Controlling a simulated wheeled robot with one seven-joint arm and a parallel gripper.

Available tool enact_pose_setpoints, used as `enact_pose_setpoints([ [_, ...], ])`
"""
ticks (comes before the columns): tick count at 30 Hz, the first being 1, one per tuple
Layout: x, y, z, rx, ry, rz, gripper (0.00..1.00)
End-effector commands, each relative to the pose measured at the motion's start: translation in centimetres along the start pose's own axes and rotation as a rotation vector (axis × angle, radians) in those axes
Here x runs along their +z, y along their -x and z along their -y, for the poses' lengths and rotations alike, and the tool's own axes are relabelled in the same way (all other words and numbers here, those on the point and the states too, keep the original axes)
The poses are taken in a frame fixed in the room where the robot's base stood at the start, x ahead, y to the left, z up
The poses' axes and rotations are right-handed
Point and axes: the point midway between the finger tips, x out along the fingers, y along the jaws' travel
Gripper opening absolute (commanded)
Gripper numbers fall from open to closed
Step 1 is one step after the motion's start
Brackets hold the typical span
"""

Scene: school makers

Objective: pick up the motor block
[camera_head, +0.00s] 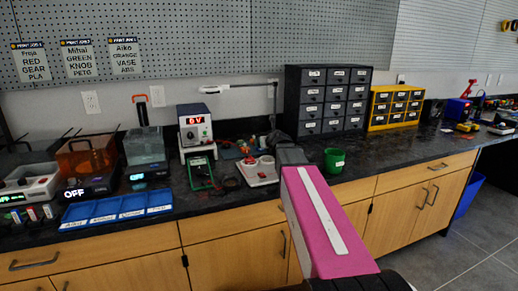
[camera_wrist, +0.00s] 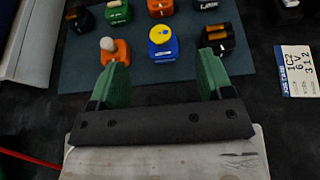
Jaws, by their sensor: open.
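In the wrist view my gripper (camera_wrist: 161,62) is open, with green fingers spread apart and nothing held between them. Past the fingertips, a blue block with a yellow disc on top (camera_wrist: 163,43) sits on a dark blue-grey mat (camera_wrist: 150,75). It appears in the gap between the fingers, and I see no contact. No readable name marks it as the motor block, though its round disc could fit one. An orange block with a pale dome (camera_wrist: 115,50) stands beside the left finger. In the head view my pink arm reaches over the counter and the fingers are not clear.
More blocks stand on the mat: a dark one with orange cylinders (camera_wrist: 217,36), an orange-red one (camera_wrist: 160,9) and a green-topped one (camera_wrist: 117,12). A printed card (camera_wrist: 295,72) lies right. The counter (camera_head: 400,160) holds drawer cabinets (camera_head: 326,100) and a green cup (camera_head: 334,160).

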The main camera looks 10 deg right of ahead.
Motion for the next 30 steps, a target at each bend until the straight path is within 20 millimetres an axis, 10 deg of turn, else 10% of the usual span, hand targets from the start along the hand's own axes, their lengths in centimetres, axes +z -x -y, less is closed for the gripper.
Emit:
enact_pose_setpoints([
  [27,-0.3,-7.8,0.0,0.0,0.001,0.0,0.73],
  [30,-0.3,-7.8,0.0,0.001,0.001,0.0,0.47],
])
